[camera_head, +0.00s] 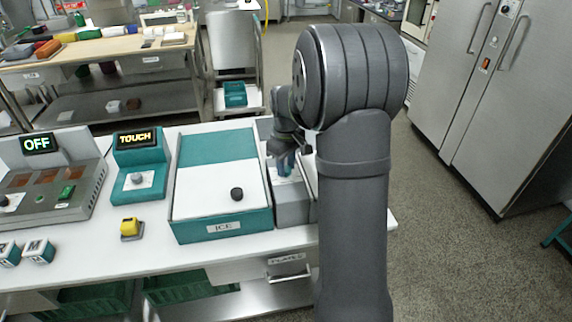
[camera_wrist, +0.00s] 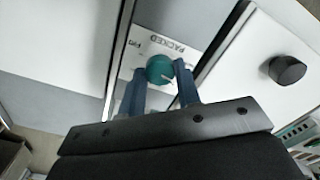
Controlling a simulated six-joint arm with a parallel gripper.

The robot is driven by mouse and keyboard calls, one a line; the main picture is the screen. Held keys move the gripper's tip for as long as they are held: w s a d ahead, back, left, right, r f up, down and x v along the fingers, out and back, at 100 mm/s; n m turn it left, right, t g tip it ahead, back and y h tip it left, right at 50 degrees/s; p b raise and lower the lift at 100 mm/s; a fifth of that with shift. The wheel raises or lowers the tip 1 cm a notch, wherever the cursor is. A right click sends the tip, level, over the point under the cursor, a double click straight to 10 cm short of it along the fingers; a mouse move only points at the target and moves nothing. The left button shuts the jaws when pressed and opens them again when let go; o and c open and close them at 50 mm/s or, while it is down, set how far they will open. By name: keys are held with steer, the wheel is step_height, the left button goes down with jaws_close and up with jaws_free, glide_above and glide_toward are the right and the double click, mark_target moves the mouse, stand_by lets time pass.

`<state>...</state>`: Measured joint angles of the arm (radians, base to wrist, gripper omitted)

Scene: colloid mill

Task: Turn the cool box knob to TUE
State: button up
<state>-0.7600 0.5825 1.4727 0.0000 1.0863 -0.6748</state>
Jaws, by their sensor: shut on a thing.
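The cool box knob (camera_wrist: 160,69) is a round teal dial with a pale pointer line, in the wrist view. It sits on a white plate (camera_wrist: 143,50) lettered PACKED and, to the left, what looks like FRI, upside down in this view. My gripper (camera_wrist: 160,73) has its two blue fingers closed on either side of the knob. The pointer line slants to the lower right; the marks on that side are hidden by the fingers, and I cannot read a TUE mark. In the head view my gripper (camera_head: 286,164) reaches down over the grey cool box (camera_head: 293,207), hiding the knob.
The teal ICE box (camera_head: 222,223) with a white lid and black lid knob (camera_head: 237,194) stands just left of the cool box. My arm blocks the cool box's right side.

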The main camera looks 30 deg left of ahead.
mark_target(286, 168)
steer(key=m, duration=0.4)
steer(key=shift+m, duration=1.5)
steer(key=o, duration=1)
steer(key=shift+c, duration=0.2)
steer(key=shift+r, duration=0.1)
step_height(286, 168, up, 17)
steer(key=shift+r, duration=0.15)
